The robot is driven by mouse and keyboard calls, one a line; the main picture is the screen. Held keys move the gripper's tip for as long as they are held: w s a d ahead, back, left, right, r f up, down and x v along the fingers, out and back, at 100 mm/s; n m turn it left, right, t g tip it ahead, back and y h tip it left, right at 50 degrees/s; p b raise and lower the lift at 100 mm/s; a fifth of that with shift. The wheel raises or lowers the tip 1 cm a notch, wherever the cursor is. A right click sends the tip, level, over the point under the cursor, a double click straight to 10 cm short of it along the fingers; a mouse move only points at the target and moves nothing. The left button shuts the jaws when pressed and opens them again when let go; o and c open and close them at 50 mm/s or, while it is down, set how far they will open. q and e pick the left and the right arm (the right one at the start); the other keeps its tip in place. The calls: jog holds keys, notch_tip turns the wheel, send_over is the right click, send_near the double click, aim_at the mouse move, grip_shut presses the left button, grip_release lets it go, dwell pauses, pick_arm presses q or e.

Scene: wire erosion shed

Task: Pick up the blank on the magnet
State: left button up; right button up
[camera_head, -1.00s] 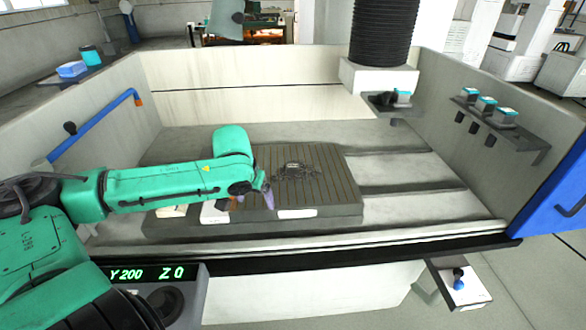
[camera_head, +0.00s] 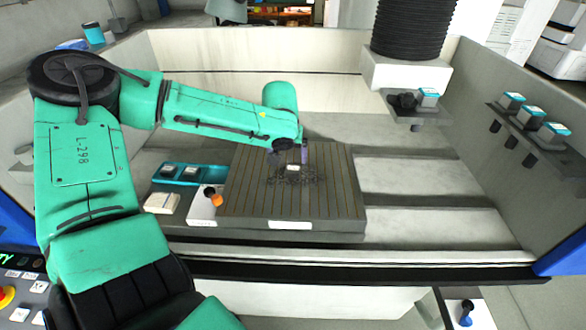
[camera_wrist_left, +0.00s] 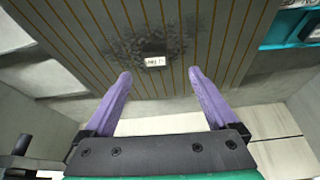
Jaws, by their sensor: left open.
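The magnet (camera_head: 240,203) is a dark plate with brown stripes, lying in the machine tank. The blank (camera_head: 293,168) is a small dark block with a white label on its side, in a patch of dark debris on the magnet. It also shows in the left wrist view (camera_wrist_left: 155,62), just beyond the fingertips and between their lines. My left gripper (camera_head: 289,156) is over the magnet at the blank, its purple fingers (camera_wrist_left: 160,74) apart with nothing between them. The head view partly hides the blank behind the gripper. My right gripper is not in view.
A black bellows column (camera_head: 413,30) hangs at the back. Shelves (camera_head: 535,137) jut from the right wall. The right tank floor is clear.

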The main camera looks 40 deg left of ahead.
aim_at(293, 168)
pick_arm(q)
jog(key=x, duration=0.3)
jog(key=shift+w+r, duration=0.1)
jog(key=shift+w, duration=0.25)
jog(key=shift+w+f+p, duration=0.25)
jog(key=shift+w+f, duration=0.05)
jog(key=shift+f, duration=0.3)
jog(key=shift+w+f+p, duration=0.25)
jog(key=shift+w+f, duration=0.1)
jog(key=shift+f, duration=0.2)
jog(key=shift+x, duration=1.05)
jog(key=shift+a+f, duration=0.1)
jog(key=shift+f, duration=0.05)
jog(key=shift+c, duration=0.9)
grip_shut()
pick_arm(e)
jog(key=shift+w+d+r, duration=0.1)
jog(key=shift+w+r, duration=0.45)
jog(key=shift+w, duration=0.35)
